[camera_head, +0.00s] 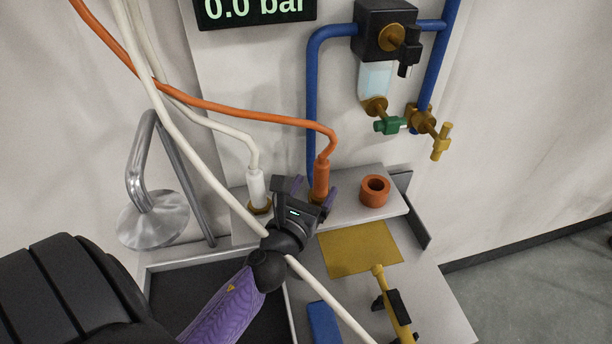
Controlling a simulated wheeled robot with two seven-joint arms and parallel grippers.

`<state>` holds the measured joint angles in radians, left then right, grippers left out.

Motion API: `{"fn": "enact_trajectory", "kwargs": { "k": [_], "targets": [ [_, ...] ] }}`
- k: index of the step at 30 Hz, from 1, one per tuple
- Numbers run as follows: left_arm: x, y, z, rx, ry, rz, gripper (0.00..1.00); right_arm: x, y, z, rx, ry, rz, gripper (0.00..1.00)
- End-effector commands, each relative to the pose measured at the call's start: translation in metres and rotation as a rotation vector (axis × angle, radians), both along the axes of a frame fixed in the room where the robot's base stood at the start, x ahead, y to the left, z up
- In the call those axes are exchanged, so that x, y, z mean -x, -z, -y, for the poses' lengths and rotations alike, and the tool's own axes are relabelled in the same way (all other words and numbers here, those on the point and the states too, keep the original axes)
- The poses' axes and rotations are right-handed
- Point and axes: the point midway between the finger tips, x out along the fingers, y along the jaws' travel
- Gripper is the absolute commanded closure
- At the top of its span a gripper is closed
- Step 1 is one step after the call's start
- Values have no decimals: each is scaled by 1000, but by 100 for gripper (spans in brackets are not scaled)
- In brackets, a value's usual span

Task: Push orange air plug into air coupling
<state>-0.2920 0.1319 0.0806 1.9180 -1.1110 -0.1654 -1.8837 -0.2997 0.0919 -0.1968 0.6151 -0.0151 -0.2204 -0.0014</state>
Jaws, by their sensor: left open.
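The orange air plug (321,178) stands upright on the end of an orange hose, over a brass air coupling (317,198) on the grey ledge. My left gripper (314,191) is open, its purple-lined fingers on either side of the plug's lower part. I cannot tell whether the fingers touch the plug. The gripper partly hides the coupling, and how deep the plug sits in it cannot be seen. The display (258,8) above reads 0.0 bar. My right gripper is not in view.
A white plug (256,186) stands in a brass fitting to the left, and a white hose crosses my left wrist. An orange ring (375,190) stands to the right. A yellow mat (360,248), a yellow-black tool (393,305) and a blue block (324,323) lie in front.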

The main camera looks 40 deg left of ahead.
Motion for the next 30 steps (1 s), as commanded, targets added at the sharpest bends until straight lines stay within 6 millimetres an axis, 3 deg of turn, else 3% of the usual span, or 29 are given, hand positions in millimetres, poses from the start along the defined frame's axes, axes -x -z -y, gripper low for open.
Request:
{"fn": "enact_trajectory", "kwargs": {
  "k": [3,9,30],
  "targets": [
    [28,3,5,2,-2,-3,17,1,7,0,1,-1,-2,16],
    [54,1,10,0,-1,0,17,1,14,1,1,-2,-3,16],
    [58,0,11,-1,-1,1,17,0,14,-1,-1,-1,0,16]
  ]
}}
